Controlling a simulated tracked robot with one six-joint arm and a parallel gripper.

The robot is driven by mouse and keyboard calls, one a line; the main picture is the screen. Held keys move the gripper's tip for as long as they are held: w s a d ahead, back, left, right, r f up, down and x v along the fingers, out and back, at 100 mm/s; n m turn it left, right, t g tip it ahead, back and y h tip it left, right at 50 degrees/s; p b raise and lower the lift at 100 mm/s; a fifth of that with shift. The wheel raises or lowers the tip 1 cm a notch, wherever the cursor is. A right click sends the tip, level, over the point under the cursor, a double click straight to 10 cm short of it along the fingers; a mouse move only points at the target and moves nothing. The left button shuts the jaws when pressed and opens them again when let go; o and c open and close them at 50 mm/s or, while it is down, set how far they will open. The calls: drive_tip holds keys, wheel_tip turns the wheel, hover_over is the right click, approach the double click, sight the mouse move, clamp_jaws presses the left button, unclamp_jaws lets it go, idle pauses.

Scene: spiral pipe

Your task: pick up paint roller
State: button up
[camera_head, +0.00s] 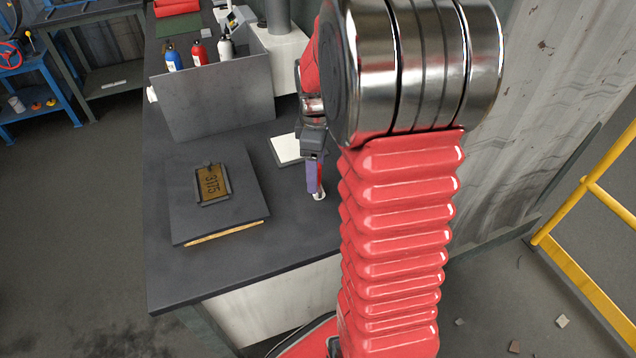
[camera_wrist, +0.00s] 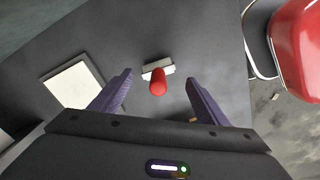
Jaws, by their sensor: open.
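The paint roller shows in the wrist view as a red handle (camera_wrist: 158,82) with a white roller head (camera_wrist: 157,67) behind it, on the dark table. My gripper (camera_wrist: 158,88) is open, its two purple fingers apart on either side of the red handle. I cannot tell how far above the handle they are. In the head view my gripper (camera_head: 314,185) points down over the table near its right side, and a small red and white part of the roller (camera_head: 319,194) shows beside the fingers. My arm hides part of that area.
A white square (camera_head: 286,149) lies left of my gripper. A dark plate with a "3175" sign (camera_head: 213,184) lies further left. A grey box with several bottles (camera_head: 217,98) stands behind. A yellow railing (camera_head: 585,220) and wall are at the right. The table's front left is clear.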

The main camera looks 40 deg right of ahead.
drive_tip(key=shift+d+f, duration=0.1)
drive_tip(key=shift+f, duration=2.5)
drive_tip(key=shift+c, duration=0.2)
drive_tip(key=c, duration=1)
drive_tip(key=shift+w+r, duration=0.1)
drive_tip(key=shift+r, duration=0.05)
wheel_tip(320, 180, up, 10)
drive_tip(key=shift+f, duration=0.1)
